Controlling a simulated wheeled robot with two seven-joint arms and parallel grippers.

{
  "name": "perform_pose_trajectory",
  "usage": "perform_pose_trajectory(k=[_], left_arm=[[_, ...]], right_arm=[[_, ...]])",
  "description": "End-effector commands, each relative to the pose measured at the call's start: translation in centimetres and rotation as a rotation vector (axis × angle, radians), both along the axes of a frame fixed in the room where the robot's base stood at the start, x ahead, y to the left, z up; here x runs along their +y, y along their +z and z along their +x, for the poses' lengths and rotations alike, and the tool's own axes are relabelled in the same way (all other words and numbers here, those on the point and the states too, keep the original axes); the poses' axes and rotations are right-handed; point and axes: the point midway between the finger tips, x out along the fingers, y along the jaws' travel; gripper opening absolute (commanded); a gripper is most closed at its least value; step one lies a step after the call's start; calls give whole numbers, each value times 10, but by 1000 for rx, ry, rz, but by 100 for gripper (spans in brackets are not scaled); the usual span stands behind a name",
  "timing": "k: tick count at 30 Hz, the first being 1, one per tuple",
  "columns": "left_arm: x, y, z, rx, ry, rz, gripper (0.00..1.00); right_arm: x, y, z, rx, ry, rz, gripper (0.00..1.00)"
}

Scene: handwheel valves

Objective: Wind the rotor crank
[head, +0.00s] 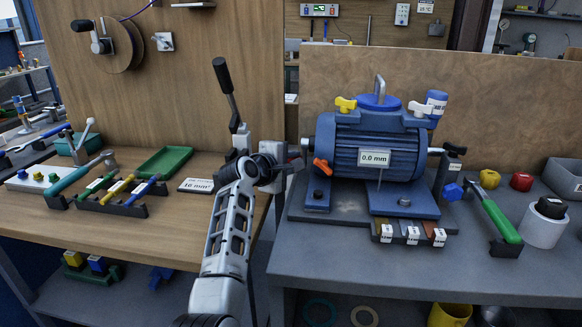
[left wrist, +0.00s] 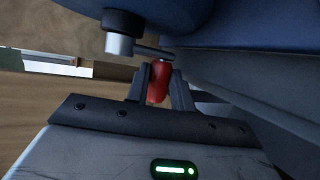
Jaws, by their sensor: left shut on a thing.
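The blue motor (head: 372,150) stands on the grey bench, with a "0.0 mm" display on its front. A crank on its left end shows in the left wrist view as a metal hub (left wrist: 119,44), a short dark arm (left wrist: 152,53) and a red grip (left wrist: 158,82). My left gripper (left wrist: 156,88) is shut on the red grip, one finger on each side. In the head view my left gripper (head: 287,165) is at the motor's left end and hides most of the crank. My right gripper is not in view.
A black-handled lever (head: 228,92) stands left of my wrist. A tool rack (head: 112,206) and green tray (head: 164,162) lie on the wooden bench. A hammer (head: 492,213) lies at the right.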

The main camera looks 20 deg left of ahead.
Motion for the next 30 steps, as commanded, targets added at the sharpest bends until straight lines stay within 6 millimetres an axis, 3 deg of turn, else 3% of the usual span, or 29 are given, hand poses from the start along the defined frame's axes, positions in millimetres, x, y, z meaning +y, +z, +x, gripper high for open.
perform_pose_trajectory(k=[1, 3, 14, 15, 16, 26, 30], left_arm=[[1, -8, 2, -37, 0, 10, 0], [1, -6, 3, -77, 1, 22, 0], [2, -1, 5, -105, 2, 31, 0], [2, -1, 5, -105, 2, 31, 34], [2, -1, 5, -105, 2, 31, 43], [2, -1, 3, -104, 1, 30, 45], [3, 1, -8, -104, 2, 29, 45]], right_arm=[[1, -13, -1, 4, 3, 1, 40], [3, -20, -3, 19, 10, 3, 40], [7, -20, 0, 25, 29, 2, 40], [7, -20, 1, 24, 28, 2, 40], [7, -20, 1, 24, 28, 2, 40], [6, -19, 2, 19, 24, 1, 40], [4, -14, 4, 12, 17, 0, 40]])
